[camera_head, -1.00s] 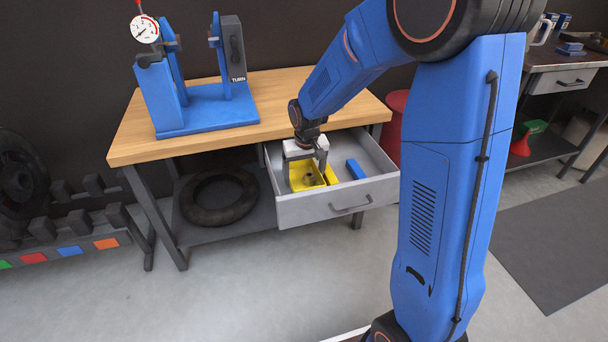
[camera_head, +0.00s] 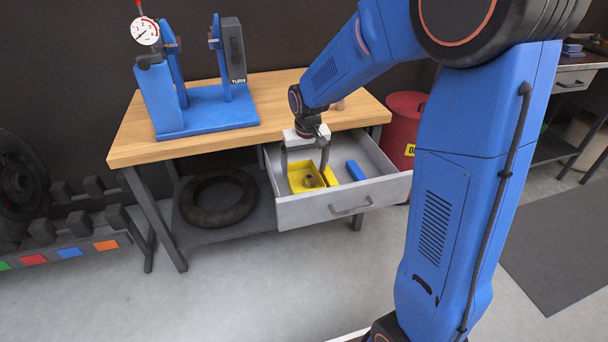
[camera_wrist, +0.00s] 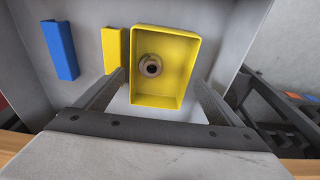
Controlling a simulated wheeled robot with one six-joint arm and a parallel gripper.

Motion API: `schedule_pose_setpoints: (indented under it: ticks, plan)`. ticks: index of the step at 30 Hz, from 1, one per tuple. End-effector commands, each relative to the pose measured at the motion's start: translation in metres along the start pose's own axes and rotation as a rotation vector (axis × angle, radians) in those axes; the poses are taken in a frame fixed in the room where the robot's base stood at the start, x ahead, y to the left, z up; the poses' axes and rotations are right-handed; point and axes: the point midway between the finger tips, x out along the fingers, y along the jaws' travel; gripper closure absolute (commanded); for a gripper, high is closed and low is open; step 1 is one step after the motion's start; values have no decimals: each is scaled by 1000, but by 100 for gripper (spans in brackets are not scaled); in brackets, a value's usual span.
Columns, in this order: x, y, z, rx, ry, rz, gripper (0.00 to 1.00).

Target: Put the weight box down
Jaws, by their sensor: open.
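The weight box is an open yellow box (camera_head: 296,183) that sits on the floor of the open drawer (camera_head: 310,210), upright. In the wrist view the box (camera_wrist: 150,100) shows from above, with one round grey-brown piece (camera_wrist: 150,65) inside it. My gripper (camera_head: 304,164) is above the box, pointing down. Its two fingers are spread wide, one toward each side of the box, with nothing gripped between them. In the wrist view the fingers flank the box; I cannot tell whether either touches it.
A yellow block (camera_wrist: 113,48) and a blue block (camera_wrist: 60,50) lie beside the box in the drawer. The drawer walls are close around the fingers. A blue stand with a dial (camera_head: 205,115) is on the wooden bench (camera_head: 130,140). A tyre (camera_head: 218,198) lies on the shelf below.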

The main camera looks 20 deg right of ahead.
Motion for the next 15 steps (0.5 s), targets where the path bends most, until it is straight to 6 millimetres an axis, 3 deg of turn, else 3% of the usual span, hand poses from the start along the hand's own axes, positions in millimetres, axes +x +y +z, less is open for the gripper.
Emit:
schedule_pose_setpoints:
  ticks: [6,15]
  plan:
    - [-43,0,-1,0,3,-1,10]
    - [-72,0,0,0,0,0,10]
